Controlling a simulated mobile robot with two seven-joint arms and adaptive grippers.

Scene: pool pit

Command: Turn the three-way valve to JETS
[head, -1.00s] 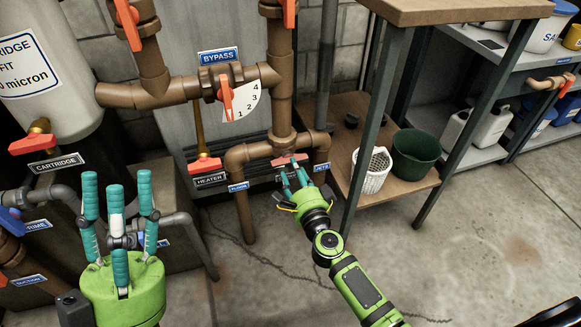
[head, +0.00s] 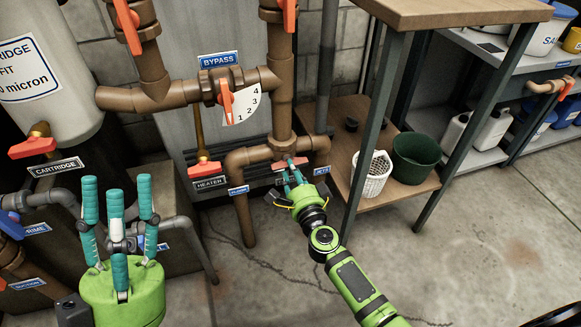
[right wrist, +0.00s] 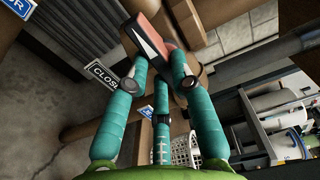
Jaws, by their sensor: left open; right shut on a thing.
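The three-way valve (head: 283,149) is the brown pipe tee low in the middle of the head view. Its short orange-red handle (head: 279,166) lies roughly level across its front. The blue JETS label (head: 321,171) is at the right branch; another blue label (head: 238,190) is at the left branch. My right gripper (head: 291,166) is shut on the handle from the front. The right wrist view shows the handle (right wrist: 147,38) between its teal fingertips, which hide part of it. My left gripper (head: 118,205) is open and empty, fingers up, at lower left, away from the valve.
Above stand the BYPASS valve (head: 226,98) and its dial. The HEATER valve (head: 205,167) is left of the three-way valve. A wooden shelf bench (head: 410,190) with a white basket (head: 373,176) and green bucket (head: 414,157) stands close on the right. The floor in front is clear.

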